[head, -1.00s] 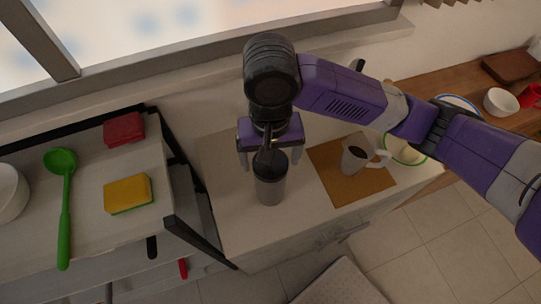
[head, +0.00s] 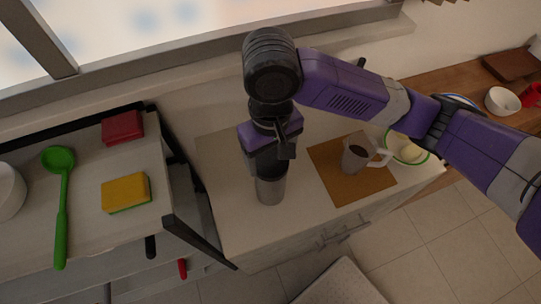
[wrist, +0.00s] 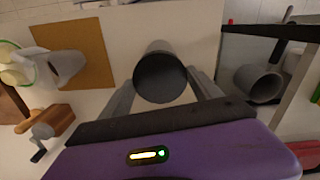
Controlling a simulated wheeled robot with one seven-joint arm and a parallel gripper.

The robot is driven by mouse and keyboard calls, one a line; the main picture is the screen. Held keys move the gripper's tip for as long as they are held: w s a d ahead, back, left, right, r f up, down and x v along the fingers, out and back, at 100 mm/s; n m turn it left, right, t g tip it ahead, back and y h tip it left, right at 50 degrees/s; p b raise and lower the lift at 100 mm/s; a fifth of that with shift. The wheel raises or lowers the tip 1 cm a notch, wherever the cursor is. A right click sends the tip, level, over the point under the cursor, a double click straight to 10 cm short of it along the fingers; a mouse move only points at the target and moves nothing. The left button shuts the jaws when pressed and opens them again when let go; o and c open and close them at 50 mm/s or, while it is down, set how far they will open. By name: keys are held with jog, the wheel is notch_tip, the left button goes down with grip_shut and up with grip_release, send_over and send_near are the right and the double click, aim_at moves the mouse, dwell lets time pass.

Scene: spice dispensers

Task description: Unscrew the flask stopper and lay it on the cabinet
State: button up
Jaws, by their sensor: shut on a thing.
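The flask (head: 270,189) stands upright on the pale cabinet top (head: 225,215), with a grey metal body. Its dark stopper (head: 267,162) is on top and partly hidden by my gripper in the head view. In the wrist view the dark stopper (wrist: 160,78) sits between the two fingers. My gripper (head: 268,166) is above the flask and shut on the stopper, with a finger on either side of it.
A green-rimmed bowl (head: 408,150) is farther right. A shelf with a green ladle (head: 62,205) and a yellow sponge (head: 126,192) stands left. The front cabinet top is clear.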

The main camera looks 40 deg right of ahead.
aim_at(271, 162)
jog(key=n+b, duration=0.1)
jog(key=n, duration=0.3)
jog(key=shift+n, duration=0.4)
jog(key=o, duration=0.9)
jog(key=shift+n, duration=0.3)
jog(key=c, duration=0.5)
jog(key=shift+r, duration=0.15)
jog(key=shift+r+p, duration=0.9)
jog(key=shift+p, duration=0.15)
jog(key=shift+r, duration=2)
